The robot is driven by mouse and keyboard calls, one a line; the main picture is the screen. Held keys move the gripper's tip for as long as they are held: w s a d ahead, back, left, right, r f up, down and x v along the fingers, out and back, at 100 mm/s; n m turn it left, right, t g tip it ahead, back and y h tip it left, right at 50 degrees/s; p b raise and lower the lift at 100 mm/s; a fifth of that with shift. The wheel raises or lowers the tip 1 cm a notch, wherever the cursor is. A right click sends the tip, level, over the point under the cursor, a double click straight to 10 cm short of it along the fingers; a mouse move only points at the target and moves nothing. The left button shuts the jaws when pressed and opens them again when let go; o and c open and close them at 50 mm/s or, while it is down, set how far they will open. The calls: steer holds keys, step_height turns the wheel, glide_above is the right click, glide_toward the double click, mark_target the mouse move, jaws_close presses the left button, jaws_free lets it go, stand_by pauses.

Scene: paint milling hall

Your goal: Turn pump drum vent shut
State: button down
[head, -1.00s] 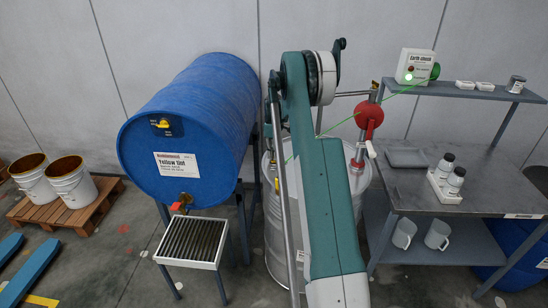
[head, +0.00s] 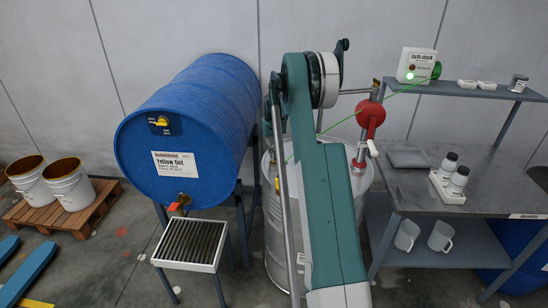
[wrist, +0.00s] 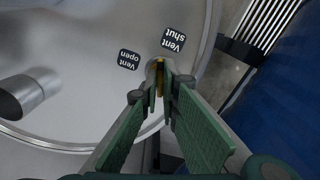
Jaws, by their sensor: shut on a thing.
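The pump drum (head: 276,235) is a pale steel drum behind my arm in the head view, which hides much of it. Its round lid (wrist: 70,60) fills the left of the wrist view. The lid carries a "Vent open" label (wrist: 129,60) and a "Vent shut" label (wrist: 173,40). A small yellow vent handle (wrist: 154,82) sits just below the labels, close to the lid's edge. My gripper (wrist: 163,85) is shut on it, and the green fingers cover most of it. I cannot tell which label the handle points to.
A metal pipe stub (wrist: 30,95) rises from the lid at left. A blue drum (head: 200,120) lies on a stand left of my arm, with a grated tray (head: 190,243) below. A grey bench (head: 470,190) with bottles and an earth check box (head: 417,65) stands at right.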

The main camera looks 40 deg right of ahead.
steer(key=m, duration=0.4)
steer(key=shift+b, duration=0.35)
steer(key=c, duration=2.6)
jaws_free()
steer(key=shift+r, duration=0.1)
steer(key=shift+r, duration=5.95)
